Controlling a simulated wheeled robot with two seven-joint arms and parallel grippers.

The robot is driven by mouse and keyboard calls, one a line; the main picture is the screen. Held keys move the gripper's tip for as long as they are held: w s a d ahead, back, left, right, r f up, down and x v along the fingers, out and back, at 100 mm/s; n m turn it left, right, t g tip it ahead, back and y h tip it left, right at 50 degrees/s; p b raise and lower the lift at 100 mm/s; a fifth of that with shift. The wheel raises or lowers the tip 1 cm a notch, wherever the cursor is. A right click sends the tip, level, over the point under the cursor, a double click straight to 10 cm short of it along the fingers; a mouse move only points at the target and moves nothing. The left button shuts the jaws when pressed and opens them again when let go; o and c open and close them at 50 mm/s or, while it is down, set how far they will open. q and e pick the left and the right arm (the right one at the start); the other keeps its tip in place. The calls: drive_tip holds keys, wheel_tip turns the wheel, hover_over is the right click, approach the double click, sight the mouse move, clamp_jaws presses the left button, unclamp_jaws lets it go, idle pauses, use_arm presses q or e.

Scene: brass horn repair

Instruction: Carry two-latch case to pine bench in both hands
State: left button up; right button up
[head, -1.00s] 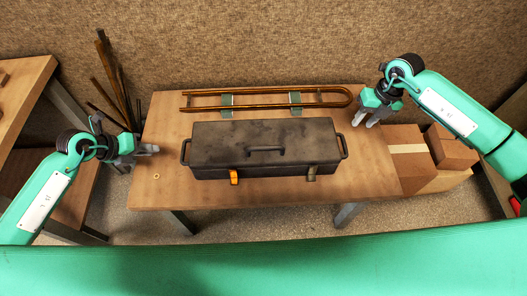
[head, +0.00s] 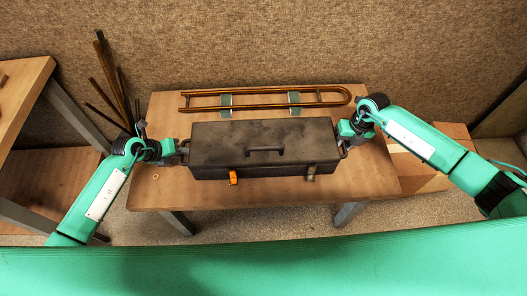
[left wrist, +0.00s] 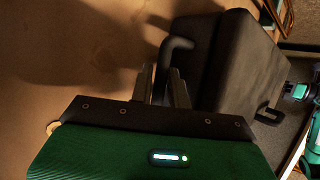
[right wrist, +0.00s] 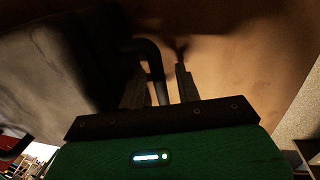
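The two-latch case (head: 263,143) is a long, dark box lying shut on a wooden table. It has a top handle, a bar handle at each end, and an orange latch (head: 234,177) and a dull latch (head: 311,173) on its front. My left gripper (head: 184,150) is at the left end handle; in the left wrist view its fingers (left wrist: 163,85) sit closely on both sides of the bar (left wrist: 178,44). My right gripper (head: 345,143) is at the right end handle; in the right wrist view its fingers (right wrist: 161,88) straddle the bar (right wrist: 153,58), with a gap on one side.
The table (head: 240,196) also bears a brass slide tube (head: 262,107) on green supports behind the case, and a small ring (head: 156,178) at front left. Another wooden bench (head: 22,92) stands at left, beside upright rods (head: 108,80). Cardboard boxes (head: 425,165) stand at right.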

use_arm(q)
clamp_jaws()
use_arm(e)
drive_tip(key=c, duration=0.5)
clamp_jaws()
use_arm(q)
drive_tip(key=shift+w, duration=0.1)
idle(0.7)
